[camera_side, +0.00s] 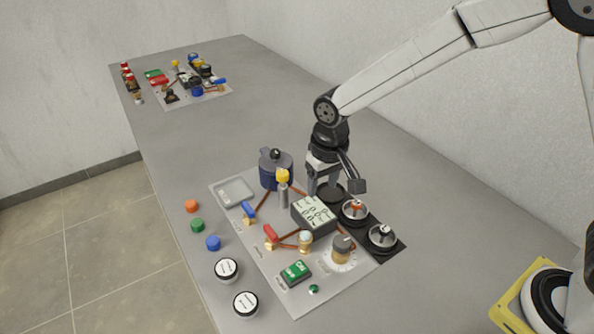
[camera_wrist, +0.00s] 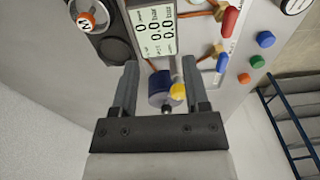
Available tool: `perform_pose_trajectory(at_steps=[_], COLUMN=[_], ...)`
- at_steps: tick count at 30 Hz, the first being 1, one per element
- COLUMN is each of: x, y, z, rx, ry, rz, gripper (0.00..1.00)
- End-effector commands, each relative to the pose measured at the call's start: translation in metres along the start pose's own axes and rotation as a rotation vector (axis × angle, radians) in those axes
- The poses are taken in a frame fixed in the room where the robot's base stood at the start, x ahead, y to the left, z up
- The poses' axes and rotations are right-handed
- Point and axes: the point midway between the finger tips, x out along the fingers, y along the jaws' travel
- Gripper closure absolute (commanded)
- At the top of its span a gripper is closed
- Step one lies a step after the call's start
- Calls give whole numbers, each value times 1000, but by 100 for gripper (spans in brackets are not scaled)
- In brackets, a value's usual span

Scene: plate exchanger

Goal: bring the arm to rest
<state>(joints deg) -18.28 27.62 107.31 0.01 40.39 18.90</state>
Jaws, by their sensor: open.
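My gripper (camera_side: 323,182) hangs over the back part of the panel, above a round black spot in the black strip and close to the display box. In the wrist view my gripper (camera_wrist: 160,85) shows two dark fingers spread apart with nothing held between them. Beyond the fingers in that view are a blue pot (camera_wrist: 161,88) and a yellow-topped post (camera_wrist: 178,90). My arm is bent and reaches in from the upper right. In the side view I cannot tell whether the fingertips touch anything.
The panel (camera_side: 300,305) carries a display box (camera_side: 313,215), a blue pot (camera_side: 276,169), a red-handled valve (camera_side: 271,235), a blue-handled valve (camera_side: 249,211) and two round metal-topped parts. Loose caps and two jars (camera_side: 227,270) lie along the left edge. A second panel (camera_side: 215,97) stands far back. The grey table (camera_side: 270,110) between is clear.

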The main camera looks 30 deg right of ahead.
Motion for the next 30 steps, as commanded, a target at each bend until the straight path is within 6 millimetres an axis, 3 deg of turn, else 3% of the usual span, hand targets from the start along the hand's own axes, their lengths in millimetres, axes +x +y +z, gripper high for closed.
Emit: perform_pose_trajectory(at_steps=[6, 15, 21, 30], x=[-13, -20, -20, -19], y=[56, 116, 137, 143], z=[36, 98, 132, 144], rx=[1, -4, -10, -14], ry=[49, 116, 145, 155], rz=[-2, 9, 20, 25], gripper=[41, 41, 41, 41])
